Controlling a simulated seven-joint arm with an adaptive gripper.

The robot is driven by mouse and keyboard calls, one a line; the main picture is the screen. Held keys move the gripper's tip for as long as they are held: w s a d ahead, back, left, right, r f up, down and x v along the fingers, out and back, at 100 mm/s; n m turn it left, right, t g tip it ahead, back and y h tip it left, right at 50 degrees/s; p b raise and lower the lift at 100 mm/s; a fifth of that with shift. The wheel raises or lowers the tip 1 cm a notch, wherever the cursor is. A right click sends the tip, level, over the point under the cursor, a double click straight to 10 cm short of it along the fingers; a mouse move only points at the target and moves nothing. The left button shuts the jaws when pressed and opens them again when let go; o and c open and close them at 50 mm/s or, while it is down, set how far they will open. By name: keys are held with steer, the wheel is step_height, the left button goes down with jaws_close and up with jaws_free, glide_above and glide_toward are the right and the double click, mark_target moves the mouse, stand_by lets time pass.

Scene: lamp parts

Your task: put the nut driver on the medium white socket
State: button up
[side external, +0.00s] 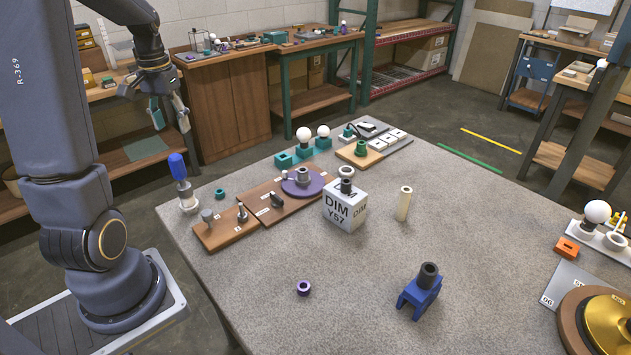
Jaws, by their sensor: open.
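The nut driver, with a blue handle (178,167), stands nearly upright at the table's left edge. Its lower end is in or on a small white base (188,204); the exact fit is too small to tell. My gripper (171,122) is open and empty, pointing down, high above and behind the nut driver in the picture.
Brown boards (240,228) with small parts and a purple disc (302,184) lie near the nut driver. The white DIM Y57 block (344,207) and a blue stand (419,297) are to the right.

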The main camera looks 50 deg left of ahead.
steer(key=w+d+r+m+t, duration=0.1)
steer(key=w+d+r+m, duration=0.15)
steer(key=d, duration=0.65)
steer(key=w+d+r+m+t, duration=0.1)
steer(key=d+r+t, duration=0.15)
steer(key=d, duration=0.55)
steer(key=s+d+m+t, duration=0.2)
steer(key=s+d, duration=0.3)
steer(key=d, duration=0.7)
steer(key=shift+s+d+r+m, duration=0.15)
steer(key=shift+s+r+m, duration=0.15)
steer(key=shift+m, duration=0.35)
